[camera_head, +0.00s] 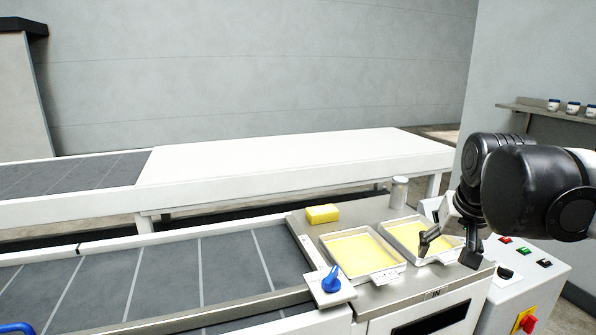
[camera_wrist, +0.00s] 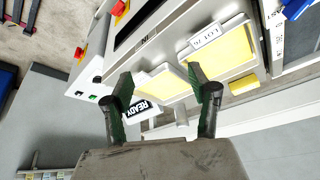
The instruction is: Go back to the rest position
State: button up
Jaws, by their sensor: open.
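My gripper (camera_head: 447,249) hangs at the right over the steel worktop of the machine, in front of the right-hand yellow-filled tray. In the wrist view my gripper (camera_wrist: 165,95) shows two dark green-sided fingers spread apart with nothing between them. Behind the fingers is a white card reading READY (camera_wrist: 140,112). My arm comes in from the right edge of the head view and hides part of the control box behind it.
Two yellow-filled trays (camera_head: 401,268) stand on the worktop, with a yellow sponge-like block (camera_head: 322,214) and a pale canister (camera_head: 399,192) behind. A blue knob (camera_head: 331,280) is at the left. The control box (camera_head: 553,272) has several buttons. A shelf (camera_head: 545,112) holds small jars.

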jog(key=s+a+f+n+t, duration=0.1)
jog(key=s+a+f, duration=0.3)
jog(key=s, duration=0.3)
jog(key=s+a+f+n+t, duration=0.1)
jog(key=s+a+f+n, duration=0.1)
jog(key=s+a+f, duration=0.2)
jog(key=s, duration=0.2)
jog(key=shift+s+f+y, duration=0.25)
jog(key=shift+s+y, duration=0.1)
jog(key=shift+y, duration=0.05)
